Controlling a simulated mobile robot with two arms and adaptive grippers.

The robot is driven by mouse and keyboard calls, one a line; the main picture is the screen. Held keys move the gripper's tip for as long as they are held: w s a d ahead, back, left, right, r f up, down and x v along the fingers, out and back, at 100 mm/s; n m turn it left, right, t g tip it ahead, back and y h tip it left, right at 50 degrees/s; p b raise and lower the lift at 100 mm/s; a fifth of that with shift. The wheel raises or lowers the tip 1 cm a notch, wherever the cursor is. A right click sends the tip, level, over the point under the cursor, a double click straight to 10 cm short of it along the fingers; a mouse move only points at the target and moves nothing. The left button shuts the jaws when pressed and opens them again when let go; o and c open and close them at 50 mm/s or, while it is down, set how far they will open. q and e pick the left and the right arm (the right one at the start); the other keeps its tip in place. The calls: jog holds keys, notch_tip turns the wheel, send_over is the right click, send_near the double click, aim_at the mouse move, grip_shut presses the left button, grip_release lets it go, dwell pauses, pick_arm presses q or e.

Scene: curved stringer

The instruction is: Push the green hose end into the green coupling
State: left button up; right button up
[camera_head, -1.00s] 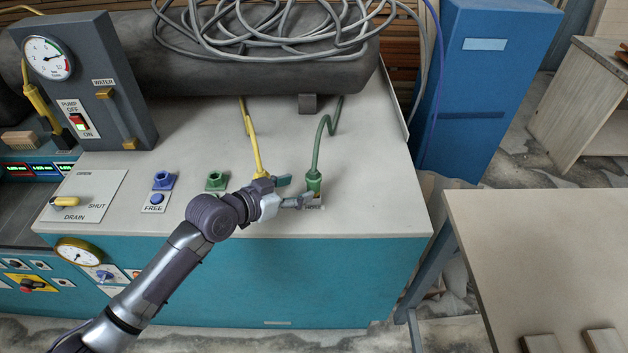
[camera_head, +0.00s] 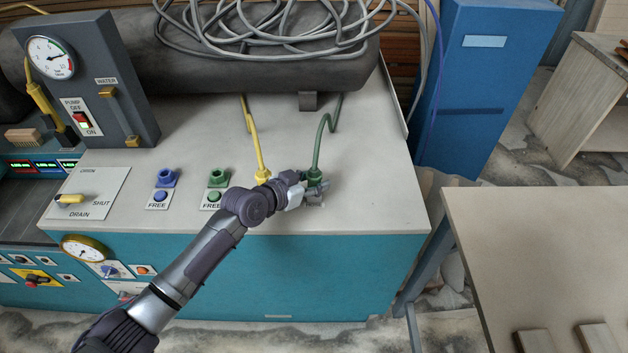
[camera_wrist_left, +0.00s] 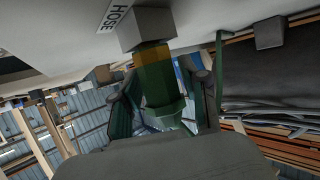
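The green hose (camera_head: 319,146) comes down from the back of the bench. Its green hose end (camera_head: 314,175) stands at the right front of the bench top. In the left wrist view the hose end (camera_wrist_left: 158,85), with a yellow band, sits at a grey block marked HOSE. My left gripper (camera_head: 312,186) is around it, one finger on each side. In the wrist view the fingers (camera_wrist_left: 163,100) look spread, with gaps beside the hose end. The green coupling (camera_head: 218,178) stands on the bench to the left, above a FREE label, with nothing in it. My right gripper is not in view.
A yellow hose (camera_head: 255,148) ends just left of my gripper. A blue coupling (camera_head: 165,178) stands left of the green one. A dark tank (camera_head: 230,75) with coiled hoses lies behind. The bench top (camera_head: 200,125) between is clear.

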pick_arm(q)
grip_shut()
